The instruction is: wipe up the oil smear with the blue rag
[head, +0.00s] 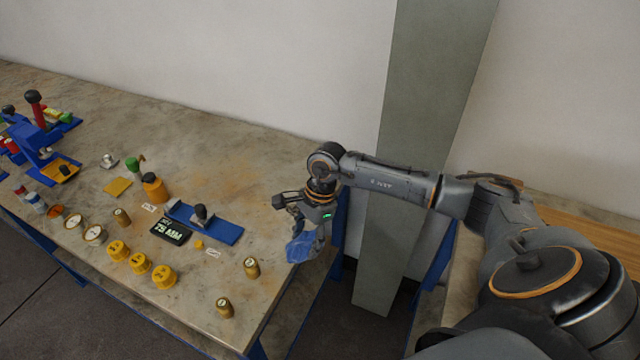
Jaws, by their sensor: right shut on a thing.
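The blue rag (302,249) hangs crumpled below my right gripper (306,228), which is shut on it. The rag is at the right end of the workbench (262,205), by its edge; I cannot tell whether it touches the top. A faint orange-brown stain (222,180) spreads over the middle of the bench top, left of the rag. I cannot tell whether this stain is the oil smear. My left gripper is not in view.
Left of the rag lie a blue plate with a dark-knobbed tool (202,215) and a black display (171,231). Yellow knobbed caps (139,263) and small brass cylinders (251,267) stand near the front edge. A grey-green column (415,130) rises behind my right arm.

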